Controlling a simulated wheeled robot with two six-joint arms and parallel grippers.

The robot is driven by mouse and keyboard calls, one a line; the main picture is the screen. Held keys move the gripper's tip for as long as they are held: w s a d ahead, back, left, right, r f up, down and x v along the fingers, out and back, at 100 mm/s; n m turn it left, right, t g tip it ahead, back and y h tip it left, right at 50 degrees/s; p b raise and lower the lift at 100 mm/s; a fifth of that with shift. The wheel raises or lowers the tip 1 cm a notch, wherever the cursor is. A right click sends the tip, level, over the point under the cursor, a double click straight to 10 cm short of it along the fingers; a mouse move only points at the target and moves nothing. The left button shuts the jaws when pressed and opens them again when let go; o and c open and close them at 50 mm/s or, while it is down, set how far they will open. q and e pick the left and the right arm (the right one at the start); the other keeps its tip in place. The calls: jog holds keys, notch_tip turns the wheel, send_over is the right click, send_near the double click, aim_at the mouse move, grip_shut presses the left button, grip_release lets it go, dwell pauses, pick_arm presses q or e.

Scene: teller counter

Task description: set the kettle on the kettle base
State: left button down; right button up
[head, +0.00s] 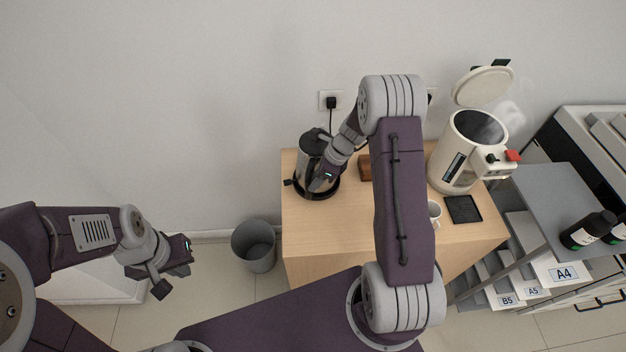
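The kettle (309,149), a steel body with a black lid, stands upright at the left end of the wooden counter. It is over the round black kettle base (327,192); whether its bottom fully touches the base is hidden. My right gripper (320,182) reaches down to the front right side of the kettle and covers part of it, including where a handle may be. Its fingers are too hidden to show whether they are closed on it. My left gripper (172,282) hangs empty at the left, away from the counter, with its fingers apart.
A cream water boiler (452,160) with its lid raised steams at the counter's right. A white cup (434,211), a dark tray (463,209) and a brown box (366,168) are nearby. A grey bin (254,245) stands left of the counter. The counter's front left is clear.

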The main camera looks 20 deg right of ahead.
jog(key=p+v, duration=0.4)
jog(key=v, duration=0.2)
jog(key=shift+p, duration=0.4)
dwell(0.3)
